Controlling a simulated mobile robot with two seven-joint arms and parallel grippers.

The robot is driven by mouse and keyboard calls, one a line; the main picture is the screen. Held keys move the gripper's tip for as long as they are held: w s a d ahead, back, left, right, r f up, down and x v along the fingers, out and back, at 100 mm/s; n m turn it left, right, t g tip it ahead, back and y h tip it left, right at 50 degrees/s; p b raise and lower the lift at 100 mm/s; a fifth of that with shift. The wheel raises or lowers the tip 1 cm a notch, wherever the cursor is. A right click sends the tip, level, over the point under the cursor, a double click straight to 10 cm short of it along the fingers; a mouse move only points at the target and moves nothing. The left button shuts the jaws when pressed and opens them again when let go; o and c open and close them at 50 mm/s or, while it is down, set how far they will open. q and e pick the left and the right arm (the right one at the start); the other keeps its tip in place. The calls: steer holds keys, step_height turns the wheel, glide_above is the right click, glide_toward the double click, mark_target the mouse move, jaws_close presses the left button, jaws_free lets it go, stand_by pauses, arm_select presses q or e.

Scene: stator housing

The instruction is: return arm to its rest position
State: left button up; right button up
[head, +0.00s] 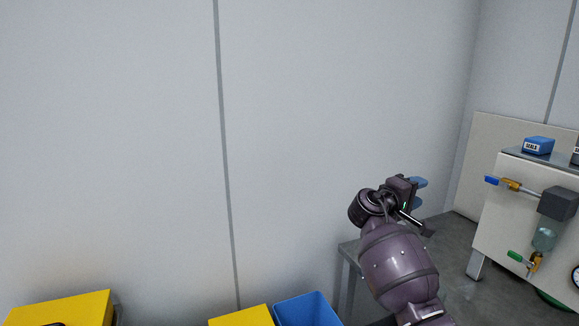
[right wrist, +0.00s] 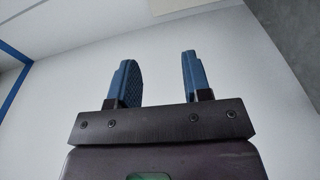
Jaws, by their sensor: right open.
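My right arm comes up from the bottom right of the head view, bent, with its wrist turned away from me. My right gripper (head: 419,192) is at the arm's upper end, its blue fingers partly hidden behind the wrist. In the right wrist view, the gripper (right wrist: 160,80) has its two blue fingers apart with nothing between them. My left gripper is in neither view.
A grey table (head: 348,252) stands behind my right arm. A blue bin (head: 308,310) and yellow boxes (head: 62,309) are along the bottom edge. At the right is a white panel unit (head: 490,225) with valves and a blue box (head: 538,145) on top. The wall ahead is bare.

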steer(key=w+a+n+t+y, duration=0.1)
steer(key=w+a+t+y, duration=0.2)
steer(key=a+t+y, duration=0.4)
steer(key=s+a+f+t+y, duration=0.1)
steer(key=s+f+y, duration=0.75)
steer(key=f, duration=0.45)
steer(key=s+d+f+m+g, duration=0.2)
steer(key=s+d+f, duration=0.1)
steer(key=s+f, duration=1)
steer(key=s+d+f+m+g, duration=0.2)
steer(key=s+f, duration=1.1)
steer(key=s, duration=0.9)
steer(key=shift+s+d+m+g, duration=0.4)
steer(key=shift+m+g, duration=0.1)
steer(key=shift+g, duration=0.2)
